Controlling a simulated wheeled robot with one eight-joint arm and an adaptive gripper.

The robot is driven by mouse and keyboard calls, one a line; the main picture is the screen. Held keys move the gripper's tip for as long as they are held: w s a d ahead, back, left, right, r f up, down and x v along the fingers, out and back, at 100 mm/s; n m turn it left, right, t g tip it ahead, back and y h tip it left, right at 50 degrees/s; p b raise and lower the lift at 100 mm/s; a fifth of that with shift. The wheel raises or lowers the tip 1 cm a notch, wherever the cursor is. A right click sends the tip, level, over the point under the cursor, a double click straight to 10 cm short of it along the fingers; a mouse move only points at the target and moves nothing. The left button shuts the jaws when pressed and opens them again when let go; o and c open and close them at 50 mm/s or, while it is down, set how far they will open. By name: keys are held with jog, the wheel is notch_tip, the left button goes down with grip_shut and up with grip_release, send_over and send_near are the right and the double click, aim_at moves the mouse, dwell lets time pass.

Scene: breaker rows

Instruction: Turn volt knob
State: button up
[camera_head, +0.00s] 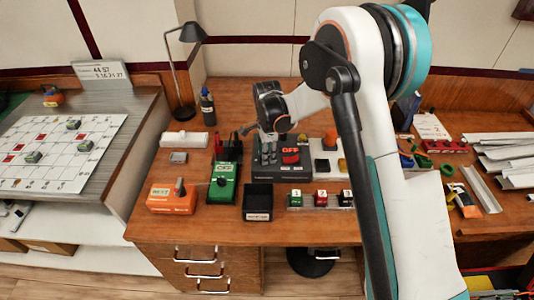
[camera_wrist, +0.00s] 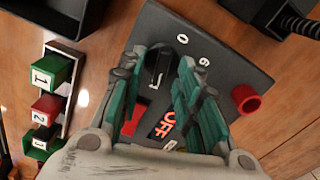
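A dark grey panel box (camera_head: 290,173) with a red OFF display stands on the wooden desk; it fills the middle of the wrist view (camera_wrist: 222,75). A black knob (camera_wrist: 158,62) with a pale pointer line sits on its face near the digits 0 and 6; any volt lettering is not readable. My gripper (camera_head: 268,143) is above the panel, pointing down. In the wrist view its green-padded fingers (camera_wrist: 163,68) are open, one on each side of the knob. Whether they touch it I cannot tell. In the head view the gripper hides the knob.
A red cylinder (camera_wrist: 246,98) sticks up at the panel's edge. Numbered blocks (camera_head: 320,198) stand in front. A lamp (camera_head: 180,70) is behind left.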

grip_shut()
